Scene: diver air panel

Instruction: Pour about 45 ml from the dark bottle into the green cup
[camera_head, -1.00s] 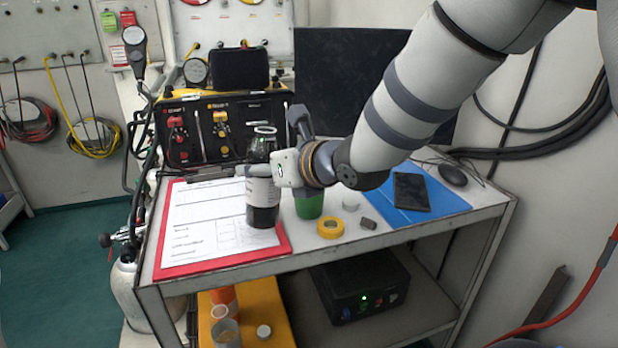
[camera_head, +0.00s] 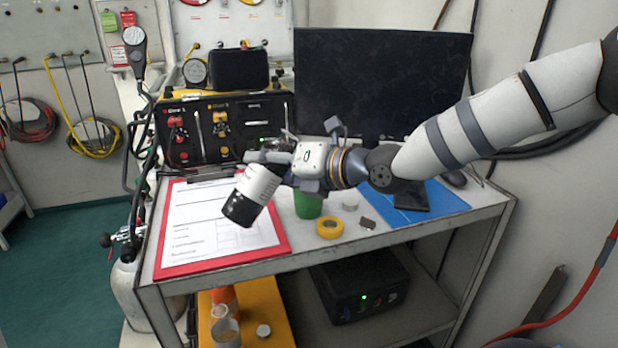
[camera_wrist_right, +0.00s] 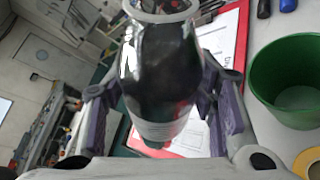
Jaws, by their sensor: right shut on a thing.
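The dark bottle (camera_head: 252,193) has a white label and is tilted in the head view, its dark base toward the lower left and its neck hidden behind my gripper. My right gripper (camera_head: 272,160) is shut on the bottle above the clipboard. In the right wrist view the bottle (camera_wrist_right: 160,75) lies between both fingers, its mouth ring at the top edge. The green cup (camera_head: 308,206) stands upright on the table, to the right of the bottle and partly behind my gripper. The cup's inside (camera_wrist_right: 295,85) looks empty in the wrist view. My left gripper is not in view.
A red clipboard (camera_head: 284,244) with a white sheet lies under the bottle. A yellow tape roll (camera_head: 330,228), a small white cap (camera_head: 350,200) and a blue mat (camera_head: 445,199) lie right of it. The air panel (camera_head: 190,135) and a monitor (camera_head: 380,85) stand behind.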

